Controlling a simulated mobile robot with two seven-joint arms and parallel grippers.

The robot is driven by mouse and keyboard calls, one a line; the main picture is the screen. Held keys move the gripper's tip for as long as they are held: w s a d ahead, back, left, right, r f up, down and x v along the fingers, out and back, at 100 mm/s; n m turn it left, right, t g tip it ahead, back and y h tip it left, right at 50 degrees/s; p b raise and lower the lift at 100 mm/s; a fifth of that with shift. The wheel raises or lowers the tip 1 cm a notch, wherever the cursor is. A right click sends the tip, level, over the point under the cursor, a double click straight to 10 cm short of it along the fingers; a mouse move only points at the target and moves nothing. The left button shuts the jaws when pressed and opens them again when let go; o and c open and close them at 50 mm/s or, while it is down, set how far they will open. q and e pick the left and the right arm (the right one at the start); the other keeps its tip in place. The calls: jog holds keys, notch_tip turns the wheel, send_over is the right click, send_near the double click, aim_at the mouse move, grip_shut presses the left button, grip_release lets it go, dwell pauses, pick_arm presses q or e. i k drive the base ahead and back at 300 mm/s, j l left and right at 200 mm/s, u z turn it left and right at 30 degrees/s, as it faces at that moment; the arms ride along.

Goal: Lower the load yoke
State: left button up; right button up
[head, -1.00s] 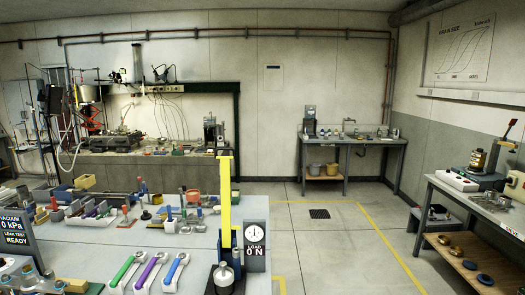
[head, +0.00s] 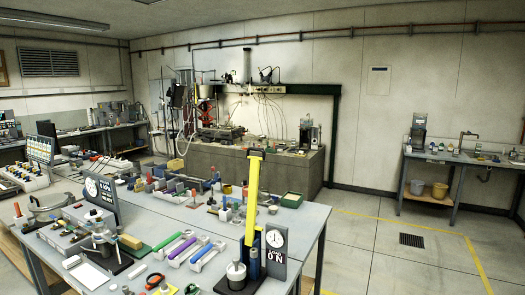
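The load yoke (head: 251,195) is a tall yellow bar with a dark top end. It stands nearly upright, leaning slightly, at the front right corner of the grey table in the head view. At its foot is a dark base with a blue cylinder (head: 253,262) and a grey metal pot (head: 236,274). Neither of my grippers shows in the head view.
The grey table (head: 314,222) holds green, purple and blue-handled tools (head: 183,247), a gauge panel (head: 101,193) and many small items. A stone-like bench (head: 290,168) stands behind. Floor to the right is open, with a yellow line and a dark drain grate (head: 411,240).

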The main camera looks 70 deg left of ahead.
aim_at(255, 169)
jog(key=i+j+u, duration=0.1)
jog(key=i+u, duration=0.2)
jog(key=u, duration=0.2)
jog(key=i+u, duration=0.25)
jog(key=u, duration=0.25)
jog(key=i+l+u, duration=0.2)
jog(key=u, duration=0.3)
jog(key=i+u, duration=0.25)
jog(key=u, duration=0.2)
jog(key=i+l+u, duration=0.2)
jog(key=u, duration=0.3)
jog(key=i+l+u, duration=0.25)
jog(key=u, duration=0.2)
